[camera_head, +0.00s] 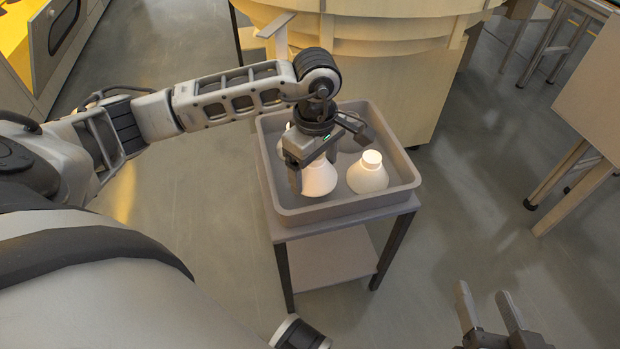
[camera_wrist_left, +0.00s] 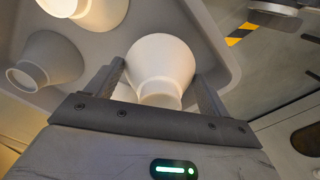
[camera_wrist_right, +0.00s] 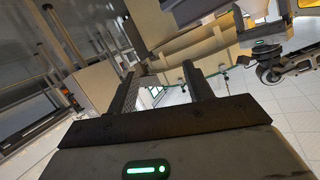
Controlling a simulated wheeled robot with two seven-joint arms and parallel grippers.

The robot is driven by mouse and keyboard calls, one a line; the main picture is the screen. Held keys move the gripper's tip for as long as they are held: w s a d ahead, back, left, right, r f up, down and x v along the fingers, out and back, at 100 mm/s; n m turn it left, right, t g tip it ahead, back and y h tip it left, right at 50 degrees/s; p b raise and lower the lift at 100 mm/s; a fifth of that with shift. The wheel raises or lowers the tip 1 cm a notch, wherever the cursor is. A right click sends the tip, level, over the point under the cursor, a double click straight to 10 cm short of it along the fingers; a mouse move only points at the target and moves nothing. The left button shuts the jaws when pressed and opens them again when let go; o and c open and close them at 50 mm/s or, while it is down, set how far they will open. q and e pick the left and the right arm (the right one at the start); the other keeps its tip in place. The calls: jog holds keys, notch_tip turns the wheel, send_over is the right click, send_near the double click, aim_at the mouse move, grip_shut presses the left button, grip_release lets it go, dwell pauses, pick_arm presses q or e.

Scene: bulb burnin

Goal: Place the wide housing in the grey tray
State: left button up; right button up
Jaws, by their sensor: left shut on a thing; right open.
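The grey tray (camera_head: 345,213) sits on a small stand in the middle of the head view. My left gripper (camera_head: 308,165) is down inside the tray and shut on a white housing (camera_head: 319,179), which flares out below a narrower neck. In the left wrist view the held housing (camera_wrist_left: 160,68) shows between the two fingers. Another white housing (camera_head: 368,174) stands upright in the tray to the right. My right gripper (camera_head: 490,310) is open and empty, away from the tray.
The stand (camera_head: 330,262) has a lower shelf and dark legs. A large round wooden counter (camera_head: 385,75) stands close behind the tray. A wooden table (camera_head: 590,95) is at the right. The floor between my right gripper and the stand is clear.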

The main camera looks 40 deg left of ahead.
aim_at(310, 180)
pick_arm(q)
jog(key=shift+s+a+f, duration=0.1)
jog(key=shift+a+f, duration=0.05)
jog(key=shift+f, duration=0.1)
jog(key=f, duration=0.1)
jog(key=f+b, duration=0.1)
jog(key=f, duration=0.1)
jog(key=shift+s+a+f+b, duration=0.2)
jog(key=shift+f+b, duration=0.05)
jog(key=shift+b, duration=0.05)
jog(key=shift+f, duration=0.15)
pick_arm(e)
jog(key=shift+w+a+r+m+y, duration=0.25)
jog(key=shift+r+m+y, duration=0.05)
jog(key=shift+r, duration=0.1)
